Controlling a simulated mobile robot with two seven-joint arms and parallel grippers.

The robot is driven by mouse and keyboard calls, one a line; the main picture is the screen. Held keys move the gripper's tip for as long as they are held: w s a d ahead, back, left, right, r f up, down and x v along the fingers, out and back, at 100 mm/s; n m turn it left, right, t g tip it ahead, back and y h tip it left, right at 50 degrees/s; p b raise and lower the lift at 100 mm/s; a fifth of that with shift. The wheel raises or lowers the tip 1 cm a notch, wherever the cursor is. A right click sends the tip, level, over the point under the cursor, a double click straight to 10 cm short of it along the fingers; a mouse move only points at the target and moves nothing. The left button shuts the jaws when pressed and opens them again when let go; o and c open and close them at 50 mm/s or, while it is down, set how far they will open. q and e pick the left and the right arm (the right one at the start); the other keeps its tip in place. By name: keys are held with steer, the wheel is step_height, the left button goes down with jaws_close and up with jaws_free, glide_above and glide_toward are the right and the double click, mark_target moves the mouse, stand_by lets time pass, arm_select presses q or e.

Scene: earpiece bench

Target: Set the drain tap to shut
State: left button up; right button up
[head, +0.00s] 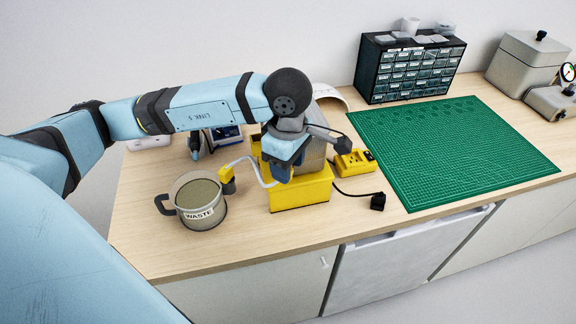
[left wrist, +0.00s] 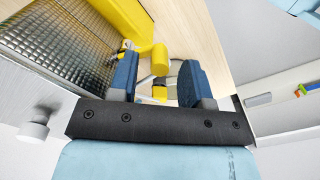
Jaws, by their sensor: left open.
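A yellow-based machine (head: 300,195) with a grey ribbed body stands near the bench's front edge. A pale bent pipe runs from it to a yellow fitting (head: 227,176) beside the rim of the mug marked WASTE (head: 201,217). This fitting looks like the drain tap, but its handle position cannot be told. My left gripper (head: 286,165) is in front of the machine, near the pipe. In the left wrist view its blue fingers (left wrist: 158,78) are apart. Pale and yellow parts show between and beyond them; contact cannot be told. My right gripper is not in view.
A yellow socket block (head: 354,162) and a black plug (head: 377,201) lie right of the machine. A green mat (head: 450,150) covers the right side. A drawer cabinet (head: 408,70) stands behind. The bench front right of the WASTE mug is partly clear.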

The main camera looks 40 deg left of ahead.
arm_select(q)
steer(key=shift+f, duration=0.8)
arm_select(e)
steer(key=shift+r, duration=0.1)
arm_select(q)
jaws_close()
steer(key=shift+a+f+m+b, duration=0.15)
steer(key=shift+m+b, duration=0.15)
steer(key=shift+b, duration=0.5)
steer(key=a+m+b, duration=0.1)
steer(key=m+b, duration=0.3)
steer(key=b, duration=0.1)
steer(key=a+m+b, duration=0.1)
steer(key=m+b, duration=0.2)
steer(key=b, duration=0.3)
steer(key=a+m+b, duration=0.2)
steer(key=m+b, duration=0.2)
steer(key=b, duration=0.1)
steer(key=shift+a+r+m, duration=0.1)
steer(key=shift+r+m, duration=0.1)
steer(key=shift+m, duration=0.1)
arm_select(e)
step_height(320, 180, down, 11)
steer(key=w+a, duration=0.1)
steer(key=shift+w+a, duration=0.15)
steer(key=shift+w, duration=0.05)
arm_select(q)
jaws_free()
